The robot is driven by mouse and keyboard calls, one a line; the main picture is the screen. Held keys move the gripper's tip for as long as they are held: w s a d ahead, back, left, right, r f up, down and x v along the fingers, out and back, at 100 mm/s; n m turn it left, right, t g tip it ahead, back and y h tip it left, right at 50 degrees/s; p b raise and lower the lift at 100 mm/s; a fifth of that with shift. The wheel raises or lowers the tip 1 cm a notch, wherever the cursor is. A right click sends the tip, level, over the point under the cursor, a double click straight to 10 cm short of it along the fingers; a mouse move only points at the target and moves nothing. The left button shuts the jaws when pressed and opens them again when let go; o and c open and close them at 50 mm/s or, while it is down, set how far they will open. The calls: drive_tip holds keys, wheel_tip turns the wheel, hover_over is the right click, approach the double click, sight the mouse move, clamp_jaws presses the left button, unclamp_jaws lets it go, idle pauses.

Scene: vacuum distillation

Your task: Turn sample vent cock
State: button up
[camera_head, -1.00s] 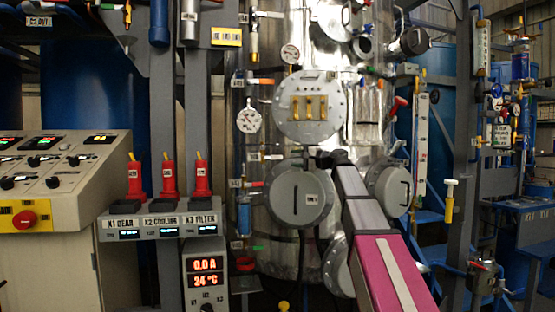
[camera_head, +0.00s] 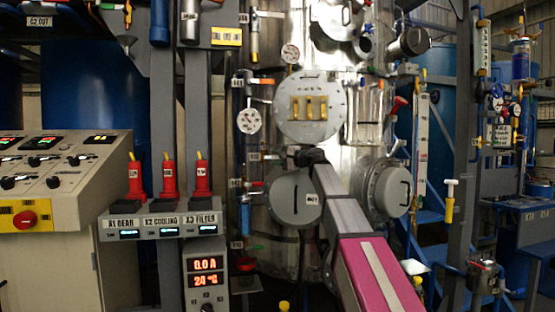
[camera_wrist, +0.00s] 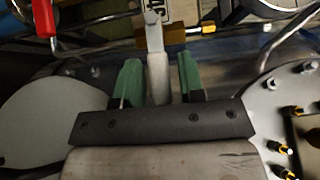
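My gripper (camera_wrist: 158,78) shows two green fingers in the wrist view, spread apart. A pale grey-white lever (camera_wrist: 156,62) stands between them, with a gap visible on each side. The lever crosses a brass fitting (camera_wrist: 180,36), and a label partly hidden behind it is unreadable. I take this to be a cock handle, but cannot confirm that it is the sample vent cock. In the head view my gripper (camera_head: 308,157) is small and dark, below the round sight-glass cover, near a small valve (camera_head: 262,157) on the vessel's left side. Its fingers are not distinguishable there.
The steel vessel has a round sight-glass cover (camera_head: 312,105) and a lower round hatch (camera_head: 290,203) close to my arm. A gauge (camera_head: 249,121) is left. A red handle (camera_wrist: 43,18) and bolted flange (camera_wrist: 285,105) flank my gripper in the wrist view.

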clamp_jaws()
wheel_tip(320, 180, up, 2)
drive_tip(key=n+g+h, duration=0.1)
drive_tip(key=n+h, duration=0.1)
drive_tip(key=shift+a+n+h, duration=0.15)
drive_tip(key=shift+n+h, duration=0.15)
drive_tip(key=shift+h, duration=0.1)
drive_tip(key=n+h, duration=0.1)
drive_tip(key=r+n+h, duration=0.1)
drive_tip(key=shift+s+a+r+h, duration=0.1)
drive_tip(key=shift+a+r+h, duration=0.1)
drive_tip(key=shift+a+h, duration=0.15)
drive_tip(key=h, duration=0.1)
drive_tip(key=a+r+n+h, duration=0.1)
drive_tip(key=n+h, duration=0.1)
drive_tip(key=shift+s+a+r, duration=0.15)
drive_tip(key=shift+s+a, duration=0.1)
drive_tip(key=shift+a, duration=0.05)
drive_tip(key=shift+s+a+r+n+t+h, duration=0.15)
drive_tip(key=shift+a+n+h, duration=0.3)
drive_tip(key=shift+h, duration=0.55)
drive_tip(key=shift+s+a+r+n+t+h, duration=0.15)
drive_tip(key=shift+a+n+h, duration=0.3)
drive_tip(key=shift+h, duration=0.5)
